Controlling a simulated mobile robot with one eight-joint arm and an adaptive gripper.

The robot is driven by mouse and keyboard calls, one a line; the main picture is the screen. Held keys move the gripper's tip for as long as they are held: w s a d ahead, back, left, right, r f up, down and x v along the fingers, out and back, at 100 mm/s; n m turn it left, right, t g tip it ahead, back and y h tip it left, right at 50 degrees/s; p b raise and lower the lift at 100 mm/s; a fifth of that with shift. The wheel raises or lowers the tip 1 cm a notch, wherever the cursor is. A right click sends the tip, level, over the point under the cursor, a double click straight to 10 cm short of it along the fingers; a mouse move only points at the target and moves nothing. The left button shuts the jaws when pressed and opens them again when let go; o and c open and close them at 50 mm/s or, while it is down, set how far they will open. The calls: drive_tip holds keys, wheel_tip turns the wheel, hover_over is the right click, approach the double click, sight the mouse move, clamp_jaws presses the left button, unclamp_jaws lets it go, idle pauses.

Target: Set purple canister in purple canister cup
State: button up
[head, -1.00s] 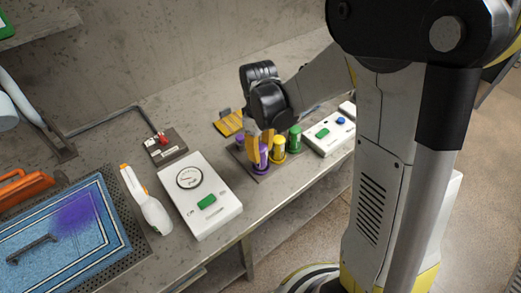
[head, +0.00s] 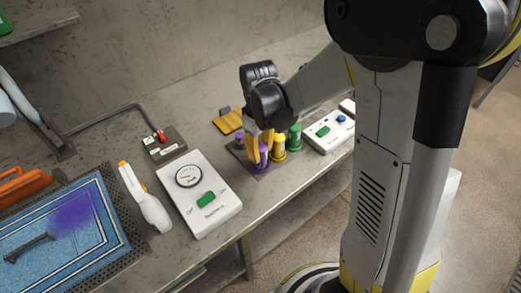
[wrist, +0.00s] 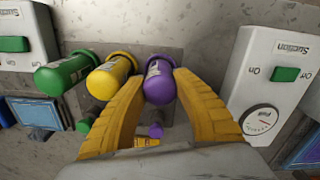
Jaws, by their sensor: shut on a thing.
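The purple canister (head: 263,159) is upright between the yellow fingers of my gripper (head: 258,147), at the left end of a short row on a dark plate. In the wrist view the purple canister (wrist: 159,86) sits between both fingertips (wrist: 160,90), which are shut on it. A purple rim (wrist: 151,60) shows at its far end, like the rims at the yellow and green canisters. The purple cup is mostly hidden, and I cannot tell whether the canister is fully seated in it.
A yellow canister (head: 279,148) and a green canister (head: 294,138) stand close beside it. A white gauge box (head: 200,195) is to the left and a white button box (head: 328,133) to the right. A white-and-orange handheld tool (head: 146,200) lies near the blue rug (head: 60,235).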

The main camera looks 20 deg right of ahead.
drive_tip(key=shift+f, duration=0.15)
drive_tip(key=o, duration=1.2)
wheel_tip(320, 180, up, 12)
drive_tip(key=shift+w+a+r, duration=0.1)
